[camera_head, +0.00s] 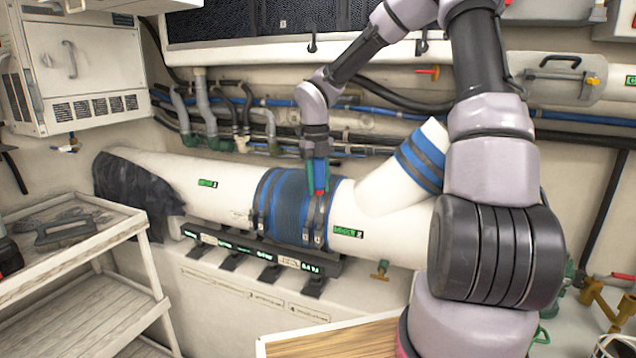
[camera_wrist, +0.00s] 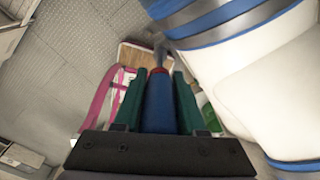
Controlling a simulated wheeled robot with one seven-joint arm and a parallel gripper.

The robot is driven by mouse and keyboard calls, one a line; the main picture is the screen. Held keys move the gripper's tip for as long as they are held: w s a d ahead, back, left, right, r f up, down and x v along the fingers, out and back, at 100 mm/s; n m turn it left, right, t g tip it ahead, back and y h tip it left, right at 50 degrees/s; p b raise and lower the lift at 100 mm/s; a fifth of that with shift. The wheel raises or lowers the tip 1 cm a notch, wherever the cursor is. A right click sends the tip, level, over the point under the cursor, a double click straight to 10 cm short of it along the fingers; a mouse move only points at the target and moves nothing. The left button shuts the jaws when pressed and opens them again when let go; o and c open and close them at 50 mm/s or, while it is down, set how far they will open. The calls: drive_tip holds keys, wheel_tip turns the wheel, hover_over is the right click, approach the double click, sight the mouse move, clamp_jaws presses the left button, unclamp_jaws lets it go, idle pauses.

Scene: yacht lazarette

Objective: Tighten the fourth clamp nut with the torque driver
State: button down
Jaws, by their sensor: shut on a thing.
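My gripper (camera_head: 319,178) is shut on the torque driver, a blue handle with a red collar. In the wrist view the driver (camera_wrist: 158,105) lies between the green fingers (camera_wrist: 157,82), its grey shank pointing away. In the head view the driver points down in front of the right end of the ribbed blue hose sleeve (camera_head: 288,210). Steel clamp bands (camera_head: 309,220) circle that end; more circle the left end (camera_head: 260,205). Small clamp nuts are too small to make out, and I cannot tell whether the driver tip touches one.
A white pipe (camera_head: 222,185) runs through the sleeve, with a branch (camera_head: 385,186) rising at right. A black rail (camera_head: 250,250) with green displays lies below. A shelf cart (camera_head: 75,255) stands left, and a wooden-topped surface (camera_head: 335,340) is in front.

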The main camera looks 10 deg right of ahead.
drive_tip(key=shift+f, duration=0.6)
drive_tip(key=m, duration=0.4)
drive_tip(key=shift+m, duration=1.2)
drive_tip(key=shift+m+y, duration=0.3)
drive_tip(key=shift+m, duration=0.6)
drive_tip(key=m, duration=0.3)
drive_tip(key=shift+m, duration=0.4)
drive_tip(key=shift+r, duration=2.55)
